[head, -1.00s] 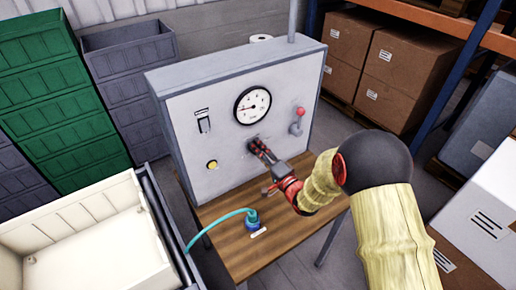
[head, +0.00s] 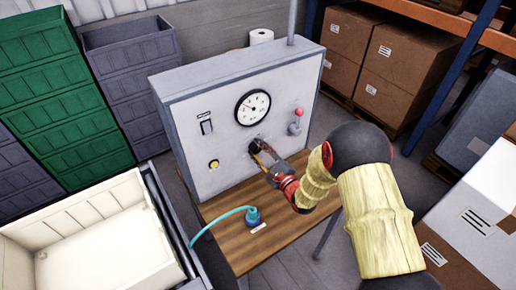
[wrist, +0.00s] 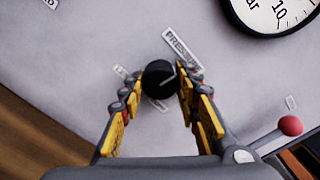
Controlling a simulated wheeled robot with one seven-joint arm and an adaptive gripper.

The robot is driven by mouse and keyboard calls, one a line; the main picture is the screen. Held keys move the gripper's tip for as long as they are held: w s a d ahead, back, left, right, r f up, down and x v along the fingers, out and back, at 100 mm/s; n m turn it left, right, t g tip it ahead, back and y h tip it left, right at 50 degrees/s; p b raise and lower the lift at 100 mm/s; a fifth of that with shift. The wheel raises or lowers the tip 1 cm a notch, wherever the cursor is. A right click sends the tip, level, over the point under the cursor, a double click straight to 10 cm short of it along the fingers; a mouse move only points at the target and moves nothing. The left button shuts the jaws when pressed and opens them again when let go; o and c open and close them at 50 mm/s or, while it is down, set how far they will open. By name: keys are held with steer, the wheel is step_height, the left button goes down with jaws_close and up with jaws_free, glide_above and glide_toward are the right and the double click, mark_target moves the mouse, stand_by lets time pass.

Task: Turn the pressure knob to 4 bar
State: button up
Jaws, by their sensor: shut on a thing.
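The black pressure knob (wrist: 158,76) is on the grey panel (head: 215,160), below the round white gauge (head: 252,107). A pale line on the knob's face points toward the upper right in the wrist view. My gripper (wrist: 159,84) is shut on the knob, one yellow-padded finger on each side. In the head view my gripper (head: 258,152) partly hides the knob. The gauge needle seems to point to the upper left; its reading is too small to tell. In the wrist view the gauge (wrist: 277,10) is cut off and its needle is out of sight.
A red-tipped lever (head: 298,115) is right of the gauge and shows close to my gripper in the wrist view (wrist: 289,125). A switch (head: 206,125) and a yellow button (head: 213,163) are at left. A blue hose fitting (head: 253,216) stands on the wooden table (head: 228,245).

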steer(key=shift+f+m+p, duration=0.1)
steer(key=shift+m+p, duration=0.3)
steer(key=shift+m, duration=0.7)
steer(key=o, duration=1.2)
steer(key=shift+c, duration=0.2)
steer(key=v, duration=1.2)
